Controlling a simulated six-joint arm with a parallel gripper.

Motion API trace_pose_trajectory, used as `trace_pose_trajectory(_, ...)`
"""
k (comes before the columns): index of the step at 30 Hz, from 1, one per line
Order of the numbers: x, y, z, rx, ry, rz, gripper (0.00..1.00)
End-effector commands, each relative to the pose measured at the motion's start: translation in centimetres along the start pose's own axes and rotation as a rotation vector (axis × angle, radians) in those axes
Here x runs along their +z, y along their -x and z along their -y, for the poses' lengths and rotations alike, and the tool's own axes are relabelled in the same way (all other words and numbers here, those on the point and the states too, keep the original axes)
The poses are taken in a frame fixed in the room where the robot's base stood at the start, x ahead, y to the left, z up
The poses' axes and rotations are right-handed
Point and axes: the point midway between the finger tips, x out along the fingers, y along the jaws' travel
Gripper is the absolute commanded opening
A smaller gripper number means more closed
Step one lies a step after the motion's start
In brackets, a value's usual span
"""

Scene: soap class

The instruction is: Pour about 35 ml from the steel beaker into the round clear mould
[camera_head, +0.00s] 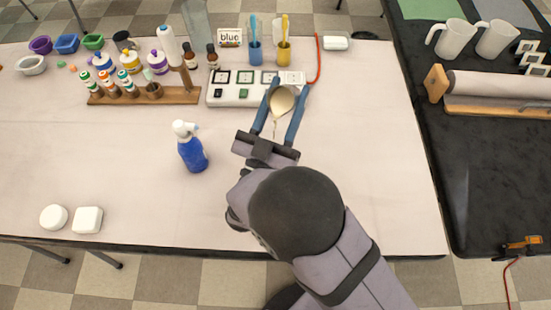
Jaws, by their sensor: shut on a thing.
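My gripper (289,88) reaches toward the back of the table, with its two blue fingers on either side of the steel beaker (283,100). It is shut on the beaker, which shows a cream-coloured inside or contents. The beaker looks tilted, with its narrow end toward my wrist. A thin pale streak runs below it between the fingers; I cannot tell whether it is liquid or part of the beaker. I cannot make out the round clear mould; my gripper and arm hide part of the table.
A white hotplate panel (228,94) lies behind and left of my gripper. A blue spray bottle (192,151) stands left of my wrist. A wooden rack (180,96) holds small bottles.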

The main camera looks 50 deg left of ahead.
Motion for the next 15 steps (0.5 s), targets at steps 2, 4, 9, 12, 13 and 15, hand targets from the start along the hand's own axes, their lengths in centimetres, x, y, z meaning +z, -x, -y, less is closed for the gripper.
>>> trace_pose_trajectory(2, -0.15, -0.09, -0.01, 0.001, -0.001, -0.006, 0.15)
trace_pose_trajectory(4, -0.24, -0.14, -0.01, 0.001, -0.001, -0.01, 0.15)
trace_pose_trajectory(9, -0.52, -0.26, -0.01, 0.001, -0.001, -0.022, 0.15)
trace_pose_trajectory(12, -0.69, -0.34, -0.03, 0.002, -0.001, -0.03, 0.15)
trace_pose_trajectory(13, -0.75, -0.36, -0.03, 0.002, -0.001, -0.032, 0.15)
trace_pose_trajectory(15, -0.92, -0.45, -0.04, 0.002, -0.001, -0.04, 0.15)
